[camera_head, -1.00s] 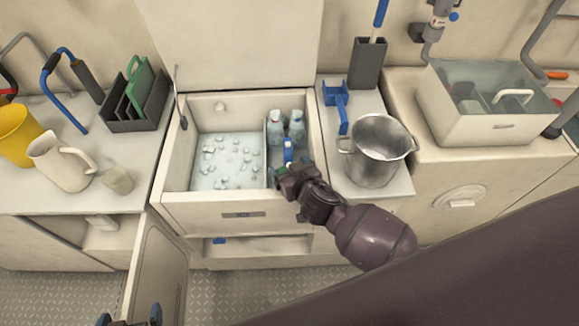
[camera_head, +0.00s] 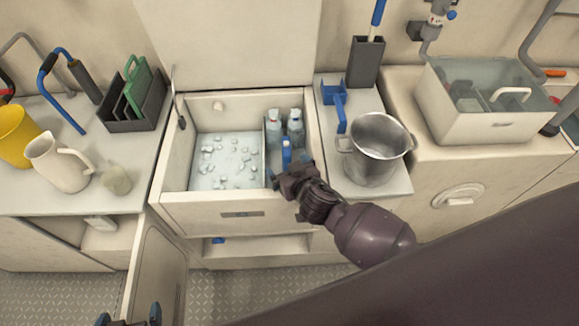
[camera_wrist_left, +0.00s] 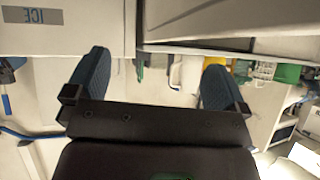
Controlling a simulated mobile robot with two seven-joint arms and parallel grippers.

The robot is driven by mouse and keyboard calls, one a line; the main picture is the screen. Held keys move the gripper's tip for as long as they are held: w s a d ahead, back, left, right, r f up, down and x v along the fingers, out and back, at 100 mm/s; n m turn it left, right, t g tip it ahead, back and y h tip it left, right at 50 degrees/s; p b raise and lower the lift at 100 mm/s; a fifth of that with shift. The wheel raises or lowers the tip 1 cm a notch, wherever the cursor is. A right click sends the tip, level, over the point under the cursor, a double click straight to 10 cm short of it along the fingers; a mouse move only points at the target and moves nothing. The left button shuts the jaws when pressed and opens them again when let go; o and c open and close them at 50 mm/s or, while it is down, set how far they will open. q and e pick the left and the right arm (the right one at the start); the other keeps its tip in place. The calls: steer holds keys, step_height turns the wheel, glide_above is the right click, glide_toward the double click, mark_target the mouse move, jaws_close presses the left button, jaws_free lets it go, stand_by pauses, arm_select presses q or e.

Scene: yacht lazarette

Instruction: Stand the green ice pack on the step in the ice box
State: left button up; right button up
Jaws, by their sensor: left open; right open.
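The open ice box (camera_head: 180,197) has ice (camera_head: 228,165) in its left part. A divider separates this from a narrow right compartment holding two clear bottles (camera_head: 274,124) and an upright blue item (camera_head: 287,150). My right gripper (camera_head: 287,180) is open over the front of that compartment and hides its front part, so I cannot make out the step. I cannot identify a green ice pack there; a green slab with a handle (camera_head: 138,82) stands in a dark rack at the left. My left gripper (camera_head: 129,316) is open and empty low in front, also in its wrist view (camera_wrist_left: 157,85).
A metal pot (camera_head: 375,160) stands right of the ice box, near a blue holder (camera_head: 336,98). A white jug (camera_head: 60,163), a cup (camera_head: 117,179) and a yellow jug (camera_head: 17,138) stand on the left counter. An open cabinet door (camera_head: 158,262) juts out below.

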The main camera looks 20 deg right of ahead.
arm_select(q)
steer(key=shift+s+a+r+p, duration=0.15)
steer(key=shift+s+r+p, duration=0.15)
steer(key=shift+r+p, duration=0.4)
arm_select(e)
steer(key=v, duration=1.2)
steer(key=shift+r, duration=0.35)
arm_select(q)
steer(key=shift+f, duration=0.1)
steer(key=shift+w, duration=0.1)
arm_select(e)
steer(key=s+d+f+g, duration=0.1)
steer(key=s+d+f, duration=0.1)
steer(key=s+d, duration=0.3)
steer(key=s+d+f+g+h, duration=0.1)
steer(key=s+d+f, duration=0.2)
steer(key=s+d, duration=0.2)
steer(key=s, duration=0.2)
steer(key=shift+s+d+f, duration=0.25)
steer(key=shift+s+d, duration=0.1)
steer(key=shift+s, duration=0.05)
steer(key=shift+c, duration=0.3)
